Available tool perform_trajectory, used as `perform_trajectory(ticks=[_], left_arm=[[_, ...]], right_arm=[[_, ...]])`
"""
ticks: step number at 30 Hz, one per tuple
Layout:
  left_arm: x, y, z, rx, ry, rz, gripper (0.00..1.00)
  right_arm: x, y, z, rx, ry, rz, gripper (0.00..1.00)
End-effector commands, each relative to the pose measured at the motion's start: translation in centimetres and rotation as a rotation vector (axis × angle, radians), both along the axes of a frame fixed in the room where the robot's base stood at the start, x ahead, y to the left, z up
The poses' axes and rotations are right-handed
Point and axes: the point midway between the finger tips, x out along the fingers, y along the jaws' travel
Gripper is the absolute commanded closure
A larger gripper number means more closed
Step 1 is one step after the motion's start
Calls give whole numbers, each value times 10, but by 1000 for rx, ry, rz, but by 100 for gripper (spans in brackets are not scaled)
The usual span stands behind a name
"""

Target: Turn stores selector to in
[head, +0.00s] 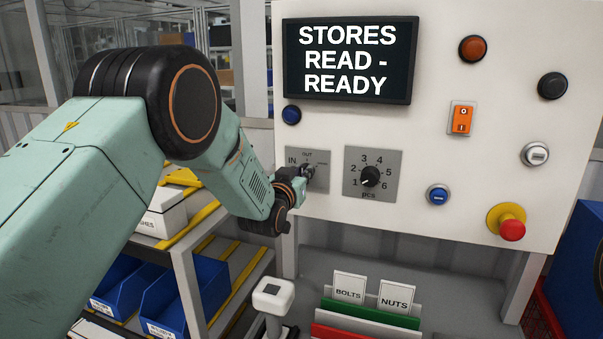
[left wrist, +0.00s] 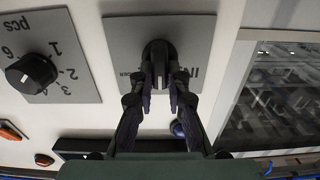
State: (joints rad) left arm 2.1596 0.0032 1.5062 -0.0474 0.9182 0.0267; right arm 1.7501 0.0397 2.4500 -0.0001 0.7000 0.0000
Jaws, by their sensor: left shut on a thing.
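The stores selector is a small black knob (left wrist: 158,50) on a grey plate (head: 320,180) at the left of the white panel. IN is printed at the plate's left, OUT at its top, and a smaller label at its right is too small to read. My left gripper (head: 305,173) is shut on the knob; in the left wrist view its two dark fingers (left wrist: 160,80) lie on either side of it. The fingers partly hide the knob and its labels, so I cannot tell which label it points to. My right gripper is not in view.
A screen (head: 349,60) above reads STORES READ - READY. A pcs dial (head: 370,177) sits just right of the selector. A blue button (head: 291,115) is above it. A red emergency stop (head: 511,229) is at lower right. Card holders (head: 365,317) stand below the panel.

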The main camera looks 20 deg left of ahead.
Motion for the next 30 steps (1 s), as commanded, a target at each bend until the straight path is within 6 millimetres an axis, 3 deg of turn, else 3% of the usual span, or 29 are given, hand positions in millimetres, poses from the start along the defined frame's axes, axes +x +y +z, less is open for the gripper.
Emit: perform_trajectory(ticks=[11,30], left_arm=[[0,2,-1,-110,2,0,100],[0,8,-3,-685,21,2,100]], right_arm=[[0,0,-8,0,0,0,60],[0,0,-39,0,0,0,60]])
